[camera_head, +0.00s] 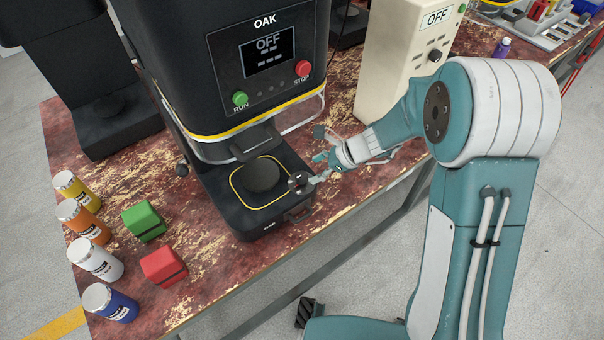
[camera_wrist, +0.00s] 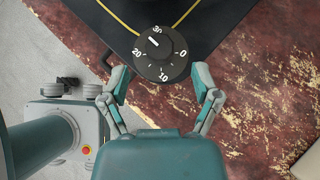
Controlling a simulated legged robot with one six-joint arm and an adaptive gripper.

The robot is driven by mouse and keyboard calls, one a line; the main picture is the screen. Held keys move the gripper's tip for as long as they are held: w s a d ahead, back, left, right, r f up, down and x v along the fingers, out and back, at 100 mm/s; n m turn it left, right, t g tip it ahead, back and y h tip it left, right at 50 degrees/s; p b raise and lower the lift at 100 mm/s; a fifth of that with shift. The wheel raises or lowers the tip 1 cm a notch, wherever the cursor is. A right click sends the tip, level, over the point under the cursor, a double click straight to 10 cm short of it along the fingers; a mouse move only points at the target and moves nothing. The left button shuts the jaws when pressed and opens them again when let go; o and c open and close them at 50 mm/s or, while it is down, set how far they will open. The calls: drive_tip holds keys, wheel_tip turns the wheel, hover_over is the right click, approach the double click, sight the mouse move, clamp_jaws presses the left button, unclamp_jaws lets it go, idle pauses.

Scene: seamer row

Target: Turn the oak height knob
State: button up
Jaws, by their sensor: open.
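The oak machine (camera_head: 240,60) is black, labelled OAK, and its screen reads OFF. Its dark round height knob (camera_head: 299,182) shows at the front right of the base, partly behind my gripper. In the wrist view the knob (camera_wrist: 161,55) faces the camera, with 0, 10, 20 and a largest number around its dial. Its white mark points to the upper left, near that number. My gripper (camera_wrist: 161,72) is open, with one finger on each side of the knob and gaps visible. It also shows in the head view (camera_head: 316,171); contact cannot be told there.
Green (camera_head: 144,221) and red (camera_head: 163,266) blocks and several capped cans (camera_head: 96,258) stand on the worn red bench left of the base. A cream machine (camera_head: 404,65) reading OFF stands close on the right. The bench front edge runs below my arm.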

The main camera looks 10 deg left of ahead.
sight(303, 174)
drive_tip(key=x, duration=0.5)
drive_tip(key=shift+a+f, duration=0.15)
clamp_jaws()
